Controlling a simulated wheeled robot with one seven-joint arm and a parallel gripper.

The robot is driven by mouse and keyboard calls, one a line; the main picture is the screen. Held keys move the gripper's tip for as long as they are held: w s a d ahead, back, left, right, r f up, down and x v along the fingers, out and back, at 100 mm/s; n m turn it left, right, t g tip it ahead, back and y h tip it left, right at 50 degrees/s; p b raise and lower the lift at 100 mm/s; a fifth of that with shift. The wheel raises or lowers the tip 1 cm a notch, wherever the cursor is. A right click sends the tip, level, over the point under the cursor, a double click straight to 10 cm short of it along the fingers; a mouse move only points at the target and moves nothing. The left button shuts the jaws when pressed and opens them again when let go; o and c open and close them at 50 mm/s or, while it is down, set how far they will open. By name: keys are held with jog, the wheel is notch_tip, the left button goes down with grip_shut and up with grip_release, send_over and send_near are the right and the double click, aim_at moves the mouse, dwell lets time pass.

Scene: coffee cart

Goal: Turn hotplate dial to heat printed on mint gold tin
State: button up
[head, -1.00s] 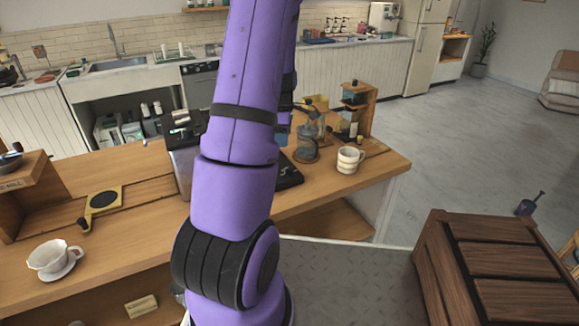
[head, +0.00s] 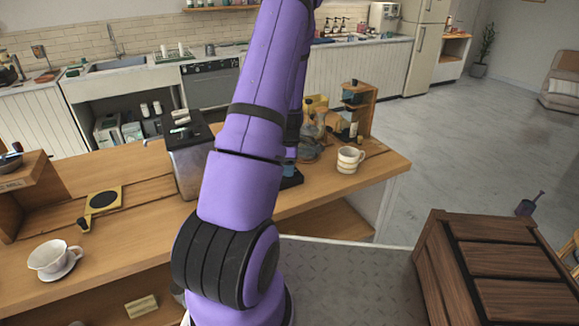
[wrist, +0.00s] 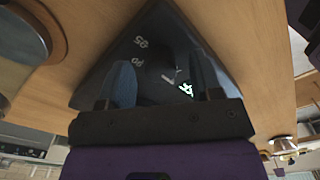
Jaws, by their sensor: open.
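The black hotplate (wrist: 150,25) fills the middle of the wrist view, with white numbers and marks printed on its face. In the head view a dark edge of the hotplate (head: 292,181) shows on the counter beside my arm. My gripper (wrist: 160,68) is open, its two bluish fingers apart just over the hotplate's face. A dark shape with a white line lies between the fingers; it may be the dial, but its outline is unclear. In the head view one blue finger of my gripper (head: 289,168) shows low over the hotplate. I cannot identify the mint gold tin.
A striped mug (head: 349,160) stands right of the hotplate. Glass vessels (head: 309,143) and a wooden stand (head: 367,105) are behind it. A dark and steel machine (head: 188,160) stands left of my arm. A white cup (head: 50,257) sits at the far left.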

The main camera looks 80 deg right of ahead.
jog(key=shift+f, duration=0.15)
jog(key=c, duration=0.9)
